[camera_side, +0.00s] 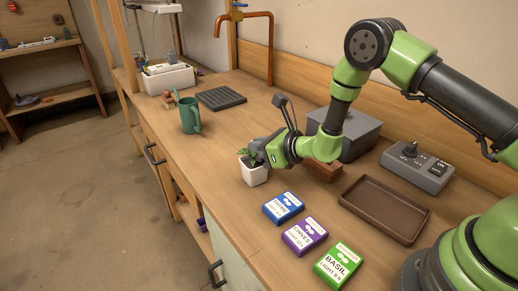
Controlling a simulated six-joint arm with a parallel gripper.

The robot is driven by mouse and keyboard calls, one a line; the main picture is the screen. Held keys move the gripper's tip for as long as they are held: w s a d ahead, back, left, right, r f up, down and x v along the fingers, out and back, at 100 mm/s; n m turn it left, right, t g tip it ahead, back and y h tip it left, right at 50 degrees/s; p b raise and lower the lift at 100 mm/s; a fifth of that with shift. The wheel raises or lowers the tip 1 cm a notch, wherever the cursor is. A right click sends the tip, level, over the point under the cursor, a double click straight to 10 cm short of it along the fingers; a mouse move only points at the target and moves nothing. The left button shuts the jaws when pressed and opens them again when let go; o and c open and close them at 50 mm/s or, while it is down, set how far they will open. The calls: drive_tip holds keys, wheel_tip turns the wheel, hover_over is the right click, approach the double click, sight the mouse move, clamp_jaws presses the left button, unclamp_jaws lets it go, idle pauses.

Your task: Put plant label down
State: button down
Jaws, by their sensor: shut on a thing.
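My gripper (257,160) is low over the worktop, with its fingertips at the top of a small white square pot (253,175) that holds a green seedling (244,154). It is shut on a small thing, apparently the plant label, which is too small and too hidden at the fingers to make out. I cannot tell whether the thing touches the pot or its soil. The pot stands upright.
Blue (283,208), purple (305,236) and green (338,264) seed packets lie in front of the pot. A brown tray (417,231), a grey switch box (417,167) and a grey bin (362,137) are to the right. A green watering can (189,118) stands behind left.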

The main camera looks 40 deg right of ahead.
drive_tip(key=shift+f, duration=0.25)
drive_tip(key=shift+f, duration=0.15)
drive_tip(key=c, duration=1.3)
unclamp_jaws()
drive_tip(key=shift+o, duration=0.2)
